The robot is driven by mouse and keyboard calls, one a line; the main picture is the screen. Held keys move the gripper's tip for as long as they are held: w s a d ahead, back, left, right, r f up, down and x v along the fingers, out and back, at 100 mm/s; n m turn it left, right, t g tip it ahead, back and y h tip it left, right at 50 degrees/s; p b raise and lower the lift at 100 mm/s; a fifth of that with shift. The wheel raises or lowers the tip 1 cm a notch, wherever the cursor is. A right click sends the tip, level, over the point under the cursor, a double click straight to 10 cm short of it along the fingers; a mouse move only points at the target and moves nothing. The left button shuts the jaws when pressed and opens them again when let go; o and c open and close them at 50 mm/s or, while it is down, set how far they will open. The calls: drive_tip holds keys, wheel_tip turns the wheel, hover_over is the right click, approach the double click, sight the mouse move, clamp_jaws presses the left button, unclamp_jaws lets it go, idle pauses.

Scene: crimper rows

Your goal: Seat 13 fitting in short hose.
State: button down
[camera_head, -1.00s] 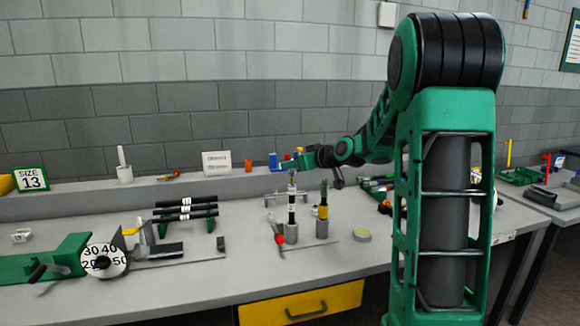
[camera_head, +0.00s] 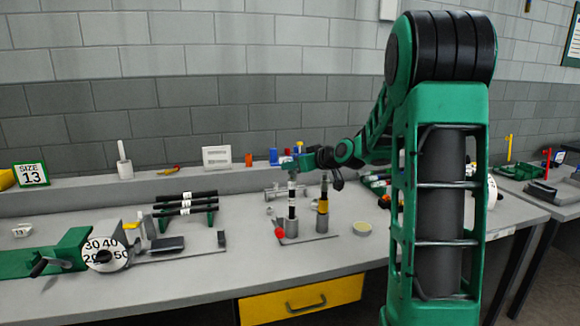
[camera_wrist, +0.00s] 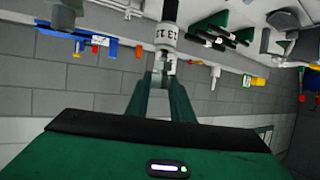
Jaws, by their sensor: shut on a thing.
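A short black hose (camera_head: 292,211) stands upright in a grey cylindrical holder (camera_head: 291,229) on the bench. A pale fitting sits at its top end. In the wrist view, a white band marked 13 (camera_wrist: 166,38) lies in line with the dark hose (camera_wrist: 170,10), and the metal fitting (camera_wrist: 163,68) meets the band. My gripper (camera_head: 291,171) is above the hose, shut on the fitting; its fingers also show in the wrist view (camera_wrist: 161,85). How deep the fitting sits in the hose cannot be told. A SIZE 13 sign (camera_head: 31,174) stands at the left.
A second holder (camera_head: 322,224) with a yellow-banded piece (camera_head: 323,206) stands close on the right. Black hoses lie on a green rack (camera_head: 186,204); a dial gauge (camera_head: 104,253) is at left.

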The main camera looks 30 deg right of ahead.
drive_tip(key=shift+f, duration=0.75)
drive_tip(key=c, duration=1.5)
unclamp_jaws()
drive_tip(key=shift+o, duration=0.2)
drive_tip(key=shift+s, duration=0.1)
drive_tip(key=v, duration=1)
drive_tip(key=shift+s, duration=0.2)
drive_tip(key=s+a+f+m+g+h, duration=0.1)
drive_tip(key=s+a+f+g, duration=0.3)
drive_tip(key=s, duration=0.4)
drive_tip(key=s+a+f+m+g, duration=0.2)
drive_tip(key=s+f+g, duration=0.1)
drive_tip(key=s+f, duration=0.35)
drive_tip(key=s+a+f+m+g, duration=0.1)
drive_tip(key=s+m+g, duration=0.1)
drive_tip(key=s, duration=0.9)
drive_tip(key=s+a+f+m+g, duration=0.2)
drive_tip(key=s+g, duration=0.2)
drive_tip(key=s, duration=0.7)
drive_tip(key=shift+m, duration=0.4)
